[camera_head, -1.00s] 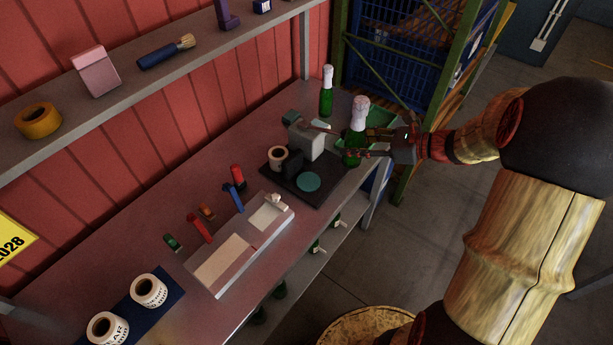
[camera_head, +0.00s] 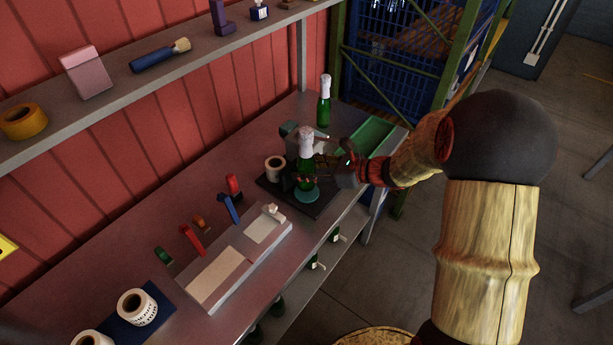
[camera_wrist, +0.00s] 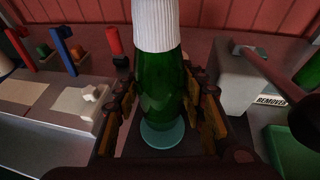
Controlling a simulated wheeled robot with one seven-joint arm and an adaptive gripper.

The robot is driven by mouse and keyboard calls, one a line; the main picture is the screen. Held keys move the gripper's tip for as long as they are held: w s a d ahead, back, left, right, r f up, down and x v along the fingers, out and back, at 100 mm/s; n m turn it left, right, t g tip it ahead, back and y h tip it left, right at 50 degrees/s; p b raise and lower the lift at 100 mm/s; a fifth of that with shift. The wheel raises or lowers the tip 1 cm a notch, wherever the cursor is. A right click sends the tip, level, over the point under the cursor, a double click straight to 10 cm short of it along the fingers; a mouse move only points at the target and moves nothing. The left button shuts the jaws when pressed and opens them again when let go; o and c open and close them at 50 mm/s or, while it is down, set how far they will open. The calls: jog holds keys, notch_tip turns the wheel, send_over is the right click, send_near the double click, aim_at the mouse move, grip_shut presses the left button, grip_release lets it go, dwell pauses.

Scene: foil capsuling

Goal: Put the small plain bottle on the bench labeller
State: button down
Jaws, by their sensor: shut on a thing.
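A green bottle with a white foil top (camera_head: 306,174) is held upright in my gripper (camera_head: 318,180). In the wrist view the bottle (camera_wrist: 162,95) stands between the two fingers of my gripper (camera_wrist: 162,112), which are shut around its body. Its base is over or on the round teal pad (camera_wrist: 165,137) of the bench labeller; I cannot tell whether it touches. The labeller's dark base (camera_head: 326,207) carries a label roll (camera_head: 275,168) and a grey block, partly hidden behind the bottle and gripper.
Another green bottle (camera_head: 324,101) stands at the bench's far end. A green tray (camera_head: 372,137) lies right of the labeller. A pale panel (camera_head: 235,257) and several coloured tools lie in front-left. Label rolls (camera_head: 137,307) sit on a blue mat. A shelf (camera_head: 130,88) runs above.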

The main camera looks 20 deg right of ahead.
jog(key=shift+d+f+b, duration=0.1)
jog(key=shift+f+b, duration=0.2)
jog(key=shift+f, duration=0.9)
jog(key=shift+f, duration=0.15)
jog(key=c, duration=1.1)
grip_release()
